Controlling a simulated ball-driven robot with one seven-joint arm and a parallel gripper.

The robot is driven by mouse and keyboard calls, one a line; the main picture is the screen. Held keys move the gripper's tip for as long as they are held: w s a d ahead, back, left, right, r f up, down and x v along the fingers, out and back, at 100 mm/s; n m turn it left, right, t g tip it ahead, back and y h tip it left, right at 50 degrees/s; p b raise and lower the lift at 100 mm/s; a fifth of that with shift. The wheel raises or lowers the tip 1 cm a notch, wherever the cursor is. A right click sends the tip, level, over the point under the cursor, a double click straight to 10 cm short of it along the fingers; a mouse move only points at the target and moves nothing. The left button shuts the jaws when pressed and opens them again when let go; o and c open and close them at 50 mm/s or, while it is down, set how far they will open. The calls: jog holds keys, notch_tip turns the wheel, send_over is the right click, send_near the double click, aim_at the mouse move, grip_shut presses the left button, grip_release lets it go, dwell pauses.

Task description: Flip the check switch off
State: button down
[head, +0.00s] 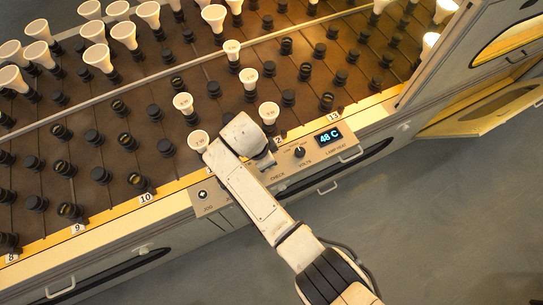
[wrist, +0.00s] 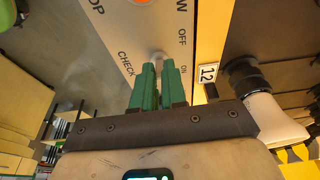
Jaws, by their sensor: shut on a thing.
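The check switch (wrist: 157,56) is a small pale lever on the grey control panel (wrist: 122,28). The panel is printed CHECK on one side of the lever and OFF and ON on the other. My gripper (wrist: 160,68) has two green fingers at the lever, shut on it. The fingers cover most of the switch, so I cannot tell whether the lever lies toward OFF or ON. In the head view the panel (head: 211,198) runs along the rack's front edge, and my arm hides the switch and the fingertips.
A round dark knob (head: 299,151) and a lit display (head: 330,137) reading 48 C sit right of my arm. Pale bulbs (head: 198,140) and empty black sockets (head: 101,175) fill the rack behind. In the wrist view a bulb (wrist: 272,116) is close to my gripper's right side.

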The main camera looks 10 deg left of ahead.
jog(key=t+h+b, duration=0.1)
jog(key=a+f+h+b, duration=0.1)
jog(key=b, duration=0.1)
jog(key=shift+s+t+h, duration=0.3)
jog(key=shift+t, duration=0.1)
jog(key=shift+s+a+t+h+b, duration=0.2)
jog(key=shift+t+h+b, duration=0.3)
jog(key=shift+b, duration=0.45)
jog(key=shift+r, duration=0.1)
jog(key=c, duration=1.2)
grip_release()
jog(key=shift+a+r, duration=0.1)
jog(key=b+v, duration=0.1)
jog(key=v, duration=0.9)
jog(key=shift+a+r, duration=0.15)
jog(key=shift+a, duration=0.1)
